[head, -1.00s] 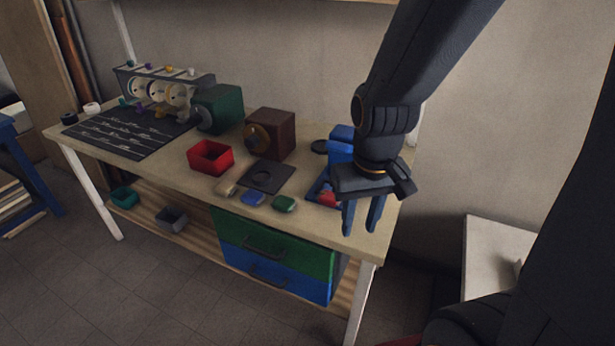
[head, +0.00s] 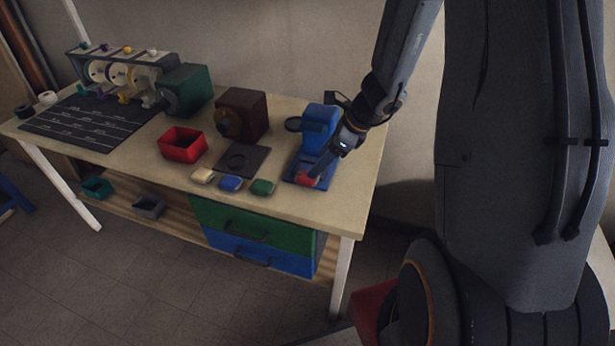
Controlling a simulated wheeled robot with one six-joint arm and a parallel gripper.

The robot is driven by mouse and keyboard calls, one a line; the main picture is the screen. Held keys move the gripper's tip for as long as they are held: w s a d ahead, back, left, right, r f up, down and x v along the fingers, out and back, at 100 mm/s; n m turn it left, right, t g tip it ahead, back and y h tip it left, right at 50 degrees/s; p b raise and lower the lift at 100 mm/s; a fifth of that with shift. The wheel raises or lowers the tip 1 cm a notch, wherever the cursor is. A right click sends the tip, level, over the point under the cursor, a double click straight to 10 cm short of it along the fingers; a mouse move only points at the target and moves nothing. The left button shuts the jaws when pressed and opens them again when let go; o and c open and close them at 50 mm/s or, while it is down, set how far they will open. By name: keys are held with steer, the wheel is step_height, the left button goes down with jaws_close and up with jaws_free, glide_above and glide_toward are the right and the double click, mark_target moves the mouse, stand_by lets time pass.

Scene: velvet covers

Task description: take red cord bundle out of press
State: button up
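The blue press (head: 319,132) stands at the right end of the workbench, with a blue block over a flat blue base. The red cord bundle (head: 307,181) shows as a small red patch at the front of the press base. My gripper (head: 319,166) points down and left at the bundle, right beside or over it. Part of the press base is hidden behind my gripper and wrist.
A dark square plate (head: 243,160), a brown box (head: 242,113) and a red open bin (head: 182,145) stand left of the press. Cream, blue and green pads (head: 263,187) line the bench's front edge.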

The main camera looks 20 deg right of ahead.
mark_target(307, 178)
steer(key=shift+d+p+x, duration=0.1)
steer(key=shift+p+x, duration=0.3)
steer(key=shift+x, duration=1.45)
steer(key=shift+d+p+x, duration=0.15)
steer(key=shift+p+x, duration=0.2)
steer(key=shift+x, duration=1.55)
steer(key=shift+f, duration=0.1)
steer(key=c, duration=1.1)
steer(key=shift+c, duration=0.2)
